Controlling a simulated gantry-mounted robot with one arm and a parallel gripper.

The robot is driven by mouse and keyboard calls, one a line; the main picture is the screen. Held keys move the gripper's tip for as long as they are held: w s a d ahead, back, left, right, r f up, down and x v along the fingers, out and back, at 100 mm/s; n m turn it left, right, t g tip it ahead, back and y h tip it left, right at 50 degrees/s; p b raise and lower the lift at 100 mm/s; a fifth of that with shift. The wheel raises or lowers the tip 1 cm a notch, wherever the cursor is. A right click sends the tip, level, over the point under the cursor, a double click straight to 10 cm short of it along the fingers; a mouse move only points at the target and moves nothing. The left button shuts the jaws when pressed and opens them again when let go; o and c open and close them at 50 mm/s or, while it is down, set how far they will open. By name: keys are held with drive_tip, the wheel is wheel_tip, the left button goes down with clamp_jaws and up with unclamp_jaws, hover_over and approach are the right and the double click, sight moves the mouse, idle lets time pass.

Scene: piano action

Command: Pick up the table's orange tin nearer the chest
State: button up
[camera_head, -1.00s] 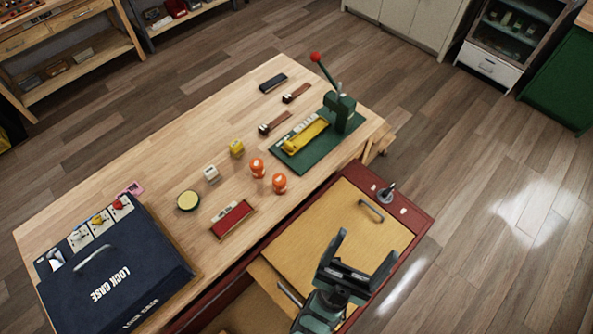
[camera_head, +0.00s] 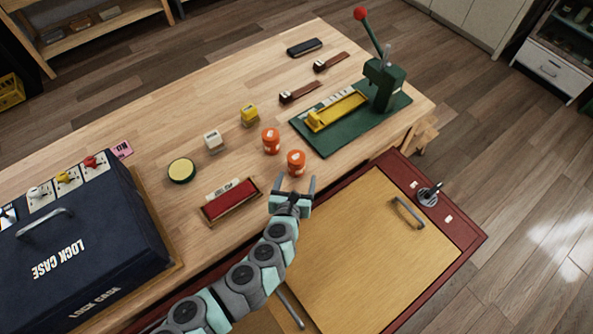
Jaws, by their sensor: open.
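Two orange tins stand upright on the wooden table (camera_head: 165,110). The tin nearer the chest (camera_head: 296,162) is at the table's front edge side. The other orange tin (camera_head: 271,140) is just behind it to the left. The chest (camera_head: 366,230) is red with a tan top and stands against the table's front. My gripper (camera_head: 293,181) is open and empty, its fingers pointing away toward the nearer tin. The fingertips appear just in front of that tin in the picture; I cannot tell whether they touch it or their exact height.
A green press (camera_head: 384,86) on a green mat stands right of the tins. A red tray (camera_head: 231,200) lies to their left. A dark lock case (camera_head: 90,240) fills the left end.

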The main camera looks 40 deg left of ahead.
sight(296, 169)
drive_tip(key=shift+y, duration=0.3)
drive_tip(key=x, duration=0.4)
drive_tip(key=shift+a, duration=0.45)
drive_tip(key=shift+w+a+f, duration=0.3)
drive_tip(key=shift+w+a, duration=0.05)
drive_tip(key=shift+w, duration=0.15)
drive_tip(key=x, duration=0.2)
drive_tip(key=r+x, duration=0.1)
drive_tip(key=x, duration=0.1)
drive_tip(key=shift+w+a+f, duration=0.1)
drive_tip(key=shift+w+a, duration=0.05)
drive_tip(key=shift+a, duration=0.2)
drive_tip(key=shift+w+a+f, duration=0.2)
drive_tip(key=shift+w+f, duration=0.05)
drive_tip(key=shift+f, duration=0.05)
drive_tip(key=c, duration=1.6)
drive_tip(key=shift+r, duration=0.1)
